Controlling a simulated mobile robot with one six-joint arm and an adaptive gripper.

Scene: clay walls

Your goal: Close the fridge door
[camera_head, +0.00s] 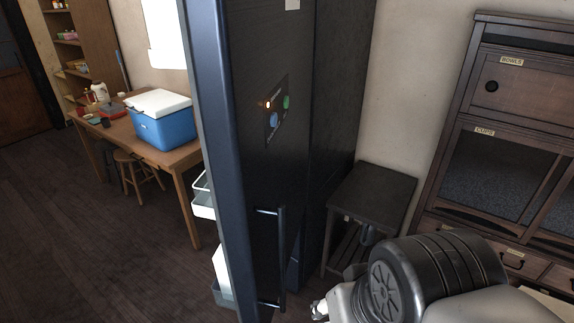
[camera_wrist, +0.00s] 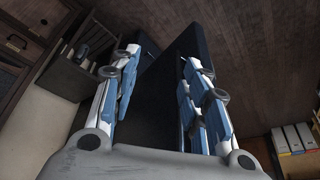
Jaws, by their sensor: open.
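The fridge door (camera_head: 235,170) is dark and stands open in the head view. Its edge faces me, and white inner shelves (camera_head: 204,200) show on its left side.
A dark side table (camera_head: 372,188) stands right of the fridge, before a wooden cabinet (camera_head: 500,130). On the left, a wooden table (camera_head: 185,157) holds a blue cooler (camera_head: 165,125), with a stool (camera_head: 138,165) beside it. Floor at left front is clear. Binders (camera_wrist: 292,140) show in the wrist view.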

